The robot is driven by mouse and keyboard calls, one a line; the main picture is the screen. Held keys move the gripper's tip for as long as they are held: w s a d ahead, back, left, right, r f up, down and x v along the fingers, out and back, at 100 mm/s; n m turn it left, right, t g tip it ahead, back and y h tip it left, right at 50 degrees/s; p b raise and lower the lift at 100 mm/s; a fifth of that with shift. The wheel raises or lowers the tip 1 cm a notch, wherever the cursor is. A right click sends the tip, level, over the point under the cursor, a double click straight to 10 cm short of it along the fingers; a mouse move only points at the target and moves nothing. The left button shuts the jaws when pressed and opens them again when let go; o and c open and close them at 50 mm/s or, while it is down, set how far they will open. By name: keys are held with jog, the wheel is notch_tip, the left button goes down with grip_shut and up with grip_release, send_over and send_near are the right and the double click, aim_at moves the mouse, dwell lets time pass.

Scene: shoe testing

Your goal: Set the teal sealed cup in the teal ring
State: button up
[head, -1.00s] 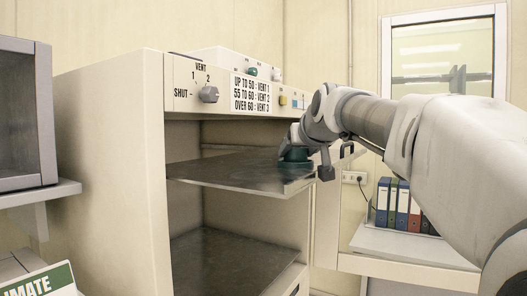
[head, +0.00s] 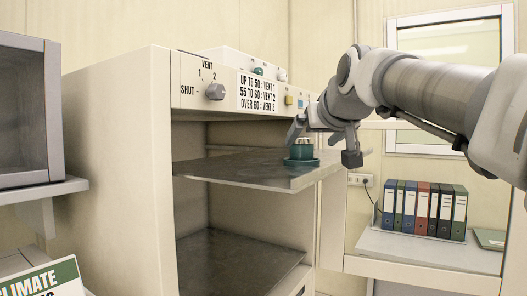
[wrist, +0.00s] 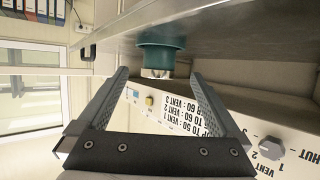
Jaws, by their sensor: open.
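The teal cup (head: 303,150) stands upright on the oven's upper shelf, with a pale metallic top. Its base is at the teal ring (head: 302,162), a wider flat disc on the shelf near the front right edge; the cup appears seated in it. The wrist view is upside down and shows the cup (wrist: 161,62) below the ring (wrist: 160,38), with the metallic top towards my gripper (wrist: 158,76). My gripper is open, its fingers spread on either side of the cup's top with gaps visible. Whether the cup is fully down in the ring is hard to see.
The metal shelf (head: 235,168) is otherwise clear. The control panel with the vent knob (head: 215,91) and vent sign (head: 257,92) runs above the opening. The open door and a side shelf with several binders (head: 425,210) are at right. A grey cabinet (head: 30,110) stands at left.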

jog(key=v, duration=0.9)
jog(key=shift+s+r+b, duration=0.15)
jog(key=shift+s+b, duration=0.15)
jog(key=shift+s, duration=0.05)
jog(key=shift+s, duration=0.1)
